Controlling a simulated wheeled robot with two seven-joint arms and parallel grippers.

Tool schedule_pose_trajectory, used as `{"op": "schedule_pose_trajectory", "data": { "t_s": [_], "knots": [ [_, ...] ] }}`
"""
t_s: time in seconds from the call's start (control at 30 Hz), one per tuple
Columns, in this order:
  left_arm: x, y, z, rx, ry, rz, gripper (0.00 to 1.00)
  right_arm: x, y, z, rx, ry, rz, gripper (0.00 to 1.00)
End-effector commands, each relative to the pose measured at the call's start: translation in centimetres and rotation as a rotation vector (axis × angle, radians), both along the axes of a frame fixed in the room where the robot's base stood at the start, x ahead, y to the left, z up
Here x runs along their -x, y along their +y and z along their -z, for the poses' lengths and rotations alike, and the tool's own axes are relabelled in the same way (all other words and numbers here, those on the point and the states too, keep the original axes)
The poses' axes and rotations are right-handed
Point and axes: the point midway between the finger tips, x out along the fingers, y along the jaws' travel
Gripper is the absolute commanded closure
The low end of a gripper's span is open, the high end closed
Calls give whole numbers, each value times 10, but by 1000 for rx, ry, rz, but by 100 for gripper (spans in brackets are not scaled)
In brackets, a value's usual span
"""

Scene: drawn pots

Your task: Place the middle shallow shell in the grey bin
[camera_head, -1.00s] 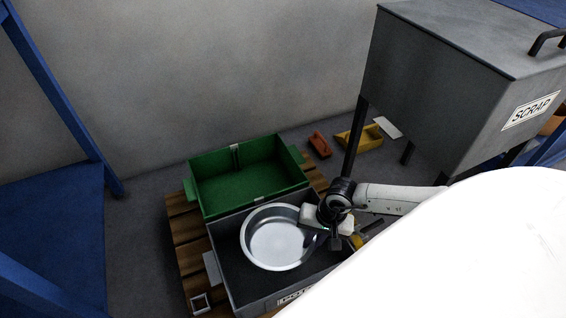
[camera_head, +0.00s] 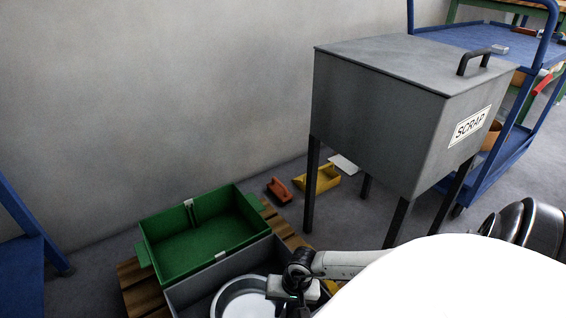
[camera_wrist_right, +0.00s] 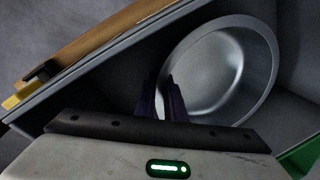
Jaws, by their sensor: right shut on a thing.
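A shallow, round silver shell (camera_head: 232,301) is inside the grey bin (camera_head: 190,291) at the bottom of the head view, cut off by the frame edge. The shell also shows in the right wrist view (camera_wrist_right: 218,72), within the bin's walls (camera_wrist_right: 75,92). My right gripper (camera_head: 279,287) is at the shell's right side, and in the wrist view its dark fingers (camera_wrist_right: 168,96) are shut on the shell's rim. Whether the shell touches the bin floor is not clear. My left gripper is out of view.
A green bin (camera_head: 205,238) adjoins the grey bin on a wooden pallet (camera_head: 138,290). A grey SCRAP box (camera_head: 385,105) on legs stands to the right. Several metal shells (camera_head: 528,222) stand at the far right.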

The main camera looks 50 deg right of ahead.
Motion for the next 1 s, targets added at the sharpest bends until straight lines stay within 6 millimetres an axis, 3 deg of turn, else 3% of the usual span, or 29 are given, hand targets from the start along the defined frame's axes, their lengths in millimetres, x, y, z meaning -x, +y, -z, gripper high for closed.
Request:
{"op": "schedule_pose_trajectory", "data": {
  "t_s": [0.03,0.07,0.17,0.47,0.57,0.67,0.73,1.0],
  "knots": [
    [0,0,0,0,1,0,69,-1,0,1,-1,-1,0,100],
    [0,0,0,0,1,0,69,0,0,1,0,0,0,85],
    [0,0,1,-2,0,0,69,0,0,1,0,0,0,71],
    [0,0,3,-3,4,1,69,0,0,-1,0,0,0,71],
    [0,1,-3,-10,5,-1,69,1,-2,-11,2,-1,-1,71],
    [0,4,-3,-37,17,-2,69,3,-4,-29,3,-2,-3,71],
    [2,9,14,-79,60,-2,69,5,-6,-45,3,-2,-3,71],
    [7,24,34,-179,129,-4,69,14,-12,-98,2,0,-3,71]
  ]
}}
